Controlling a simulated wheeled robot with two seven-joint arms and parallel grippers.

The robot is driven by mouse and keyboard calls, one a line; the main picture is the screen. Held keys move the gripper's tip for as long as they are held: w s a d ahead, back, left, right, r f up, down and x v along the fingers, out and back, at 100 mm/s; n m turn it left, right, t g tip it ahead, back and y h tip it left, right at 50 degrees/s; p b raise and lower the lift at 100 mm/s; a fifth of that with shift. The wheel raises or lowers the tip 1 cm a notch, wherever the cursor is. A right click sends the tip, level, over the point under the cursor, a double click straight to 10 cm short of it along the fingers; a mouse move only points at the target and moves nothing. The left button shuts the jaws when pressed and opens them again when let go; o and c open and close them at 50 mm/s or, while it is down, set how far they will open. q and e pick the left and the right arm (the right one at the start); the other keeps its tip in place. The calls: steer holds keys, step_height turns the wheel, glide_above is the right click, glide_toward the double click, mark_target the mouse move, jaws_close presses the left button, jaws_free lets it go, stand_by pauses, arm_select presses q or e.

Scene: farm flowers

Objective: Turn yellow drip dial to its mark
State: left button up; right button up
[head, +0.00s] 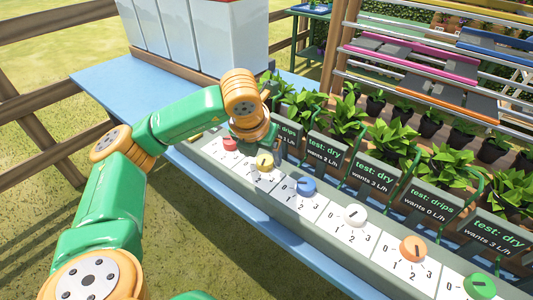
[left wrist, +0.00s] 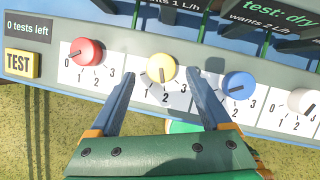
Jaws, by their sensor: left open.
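The yellow dial (left wrist: 161,67) is a round knob on a white plate with numbers in the left wrist view. Its dark pointer line points down in that view, near the 2. It also shows in the head view (head: 265,161), just below my left gripper (head: 252,136). In the left wrist view my left gripper (left wrist: 162,60) is open, with one finger on each side of the yellow dial. I cannot tell whether the fingers touch it. A partly cut-off sign (left wrist: 174,4) above the yellow dial reads "wants 1 L/h". My right gripper is out of view.
The red dial (left wrist: 87,51) and blue dial (left wrist: 238,85) flank the yellow one closely. White (head: 354,214), orange (head: 413,248) and green (head: 479,286) dials follow along the panel. A yellow TEST button (left wrist: 18,64) sits at the left, under a "0 tests left" display (left wrist: 27,27). Potted plants stand behind.

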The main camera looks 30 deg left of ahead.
mark_target(265, 162)
arm_select(q)
steer(key=shift+x, duration=1.2)
steer(key=shift+w+f, duration=0.1)
steer(key=shift+w, duration=0.15)
steer(key=shift+s, duration=0.15)
steer(key=c, duration=0.5)
jaws_close()
